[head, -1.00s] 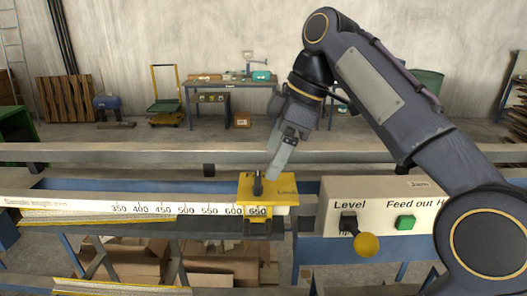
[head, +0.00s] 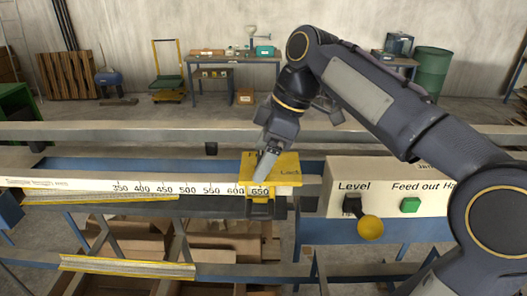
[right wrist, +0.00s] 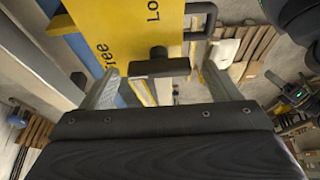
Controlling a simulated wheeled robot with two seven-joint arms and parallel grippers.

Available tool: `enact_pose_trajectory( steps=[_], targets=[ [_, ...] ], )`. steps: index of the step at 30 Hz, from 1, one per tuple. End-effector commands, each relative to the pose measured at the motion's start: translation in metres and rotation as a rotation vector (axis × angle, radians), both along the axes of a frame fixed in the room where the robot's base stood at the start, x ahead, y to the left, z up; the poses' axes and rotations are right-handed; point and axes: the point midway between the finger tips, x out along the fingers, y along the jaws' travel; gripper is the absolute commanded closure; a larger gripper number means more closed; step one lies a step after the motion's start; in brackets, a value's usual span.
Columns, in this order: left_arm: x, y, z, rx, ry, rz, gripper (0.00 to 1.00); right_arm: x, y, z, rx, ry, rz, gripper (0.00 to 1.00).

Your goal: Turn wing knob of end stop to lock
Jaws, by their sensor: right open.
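The yellow end stop (head: 287,174) sits on the ruled rail at about the 650 mark. In the right wrist view the end stop (right wrist: 120,22) shows parts of the words "Free" and "Lock" on its top. Its black wing knob (right wrist: 160,64) lies between my right gripper's two fingers, which stand apart on either side of it. Whether they touch it I cannot tell. In the head view my right gripper (head: 266,165) is over the end stop and hides the knob. My left gripper is out of view.
To the right is a cream control panel (head: 380,174) with a level lever (head: 369,226) ending in a yellow ball and a green button (head: 411,205). The sample length scale (head: 80,184) runs left along the rail. A long grey beam (head: 120,132) crosses behind.

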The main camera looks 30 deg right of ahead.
Motion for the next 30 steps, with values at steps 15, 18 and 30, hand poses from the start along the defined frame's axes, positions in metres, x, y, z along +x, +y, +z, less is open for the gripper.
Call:
enact_pose_trajectory(
  steps=[15,18,30],
  targets=[
    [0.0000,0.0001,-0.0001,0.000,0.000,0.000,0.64,0.0000,-0.0002,0.0002,0.000,0.000,-0.001,0.61],
    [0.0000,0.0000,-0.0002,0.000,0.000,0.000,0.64,-0.0001,-0.0002,0.0003,0.000,0.000,-0.007,0.61],
    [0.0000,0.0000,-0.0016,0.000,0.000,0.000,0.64,-0.0016,0.0009,0.0006,-0.001,-0.002,-0.184,0.61]
  ],
)
